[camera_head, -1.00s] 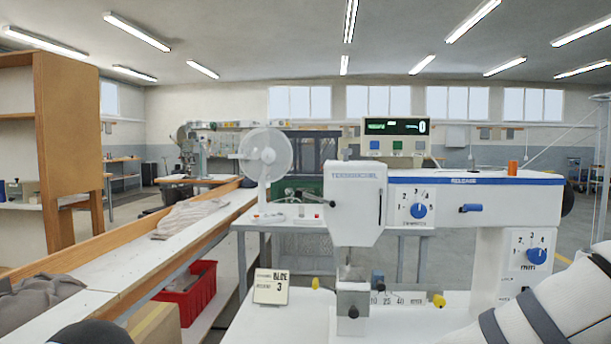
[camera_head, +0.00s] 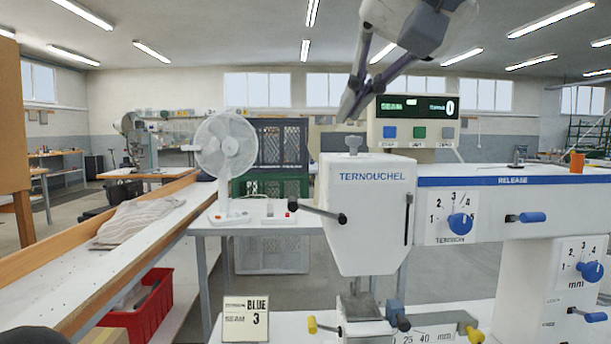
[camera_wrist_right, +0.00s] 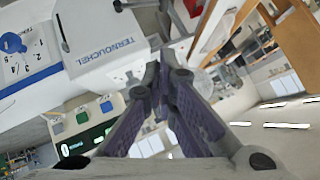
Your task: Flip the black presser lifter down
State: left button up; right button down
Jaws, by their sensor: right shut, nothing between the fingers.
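The black presser lifter (camera_head: 318,211) is a thin dark lever with a black knob, on the left of the white sewing machine head (camera_head: 365,235). It sticks out leftward and lies nearly level. My right gripper (camera_head: 349,108) comes in from the top, above the machine head and apart from the lifter. Its purple-padded fingers are shut with nothing between them. In the right wrist view, the fingertips (camera_wrist_right: 160,76) meet near the machine head, and a dark knob, likely the lifter's (camera_wrist_right: 119,5), shows at the top edge.
A control box with a green display (camera_head: 413,121) stands behind the head, near my right gripper. A white fan (camera_head: 226,148) stands on the table behind. A sign reading "BLUE SEAM 3" (camera_head: 246,325) is at lower left. Free air lies left of the head.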

send_over(315, 211)
notch_tip(315, 211, down, 7)
jog(key=shift+s+a+f, duration=0.1)
jog(key=shift+a+f, duration=0.1)
jog(key=shift+f, duration=0.6)
jog(key=shift+s+a+f, duration=0.1)
jog(key=shift+a+f, duration=0.05)
jog(key=shift+f, duration=0.6)
jog(key=shift+w, duration=0.1)
